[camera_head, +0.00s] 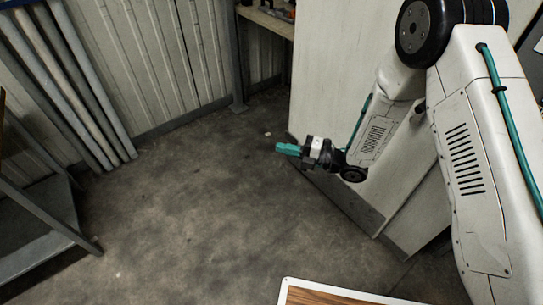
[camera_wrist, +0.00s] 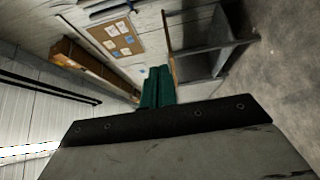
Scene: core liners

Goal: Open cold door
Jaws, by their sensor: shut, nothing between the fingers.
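A large pale, flat-faced unit (camera_head: 335,55) stands upright behind my arm in the head view. It may be the cold door or the cold store it belongs to, but I cannot tell which. No handle or open gap shows on the part I see, and my arm hides much of it. My gripper (camera_head: 283,149) points left with its teal fingers together and empty, in front of the unit's lower left edge. In the wrist view the green fingers (camera_wrist: 158,87) are pressed together, and no door shows there.
Grey pipes (camera_head: 70,85) lean on the corrugated wall at left. A dark metal stand (camera_head: 45,205) is at the left edge. A board with a white rim (camera_head: 340,296) is at the bottom. The concrete floor (camera_head: 190,220) between is clear. A corkboard (camera_wrist: 115,38) shows in the wrist view.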

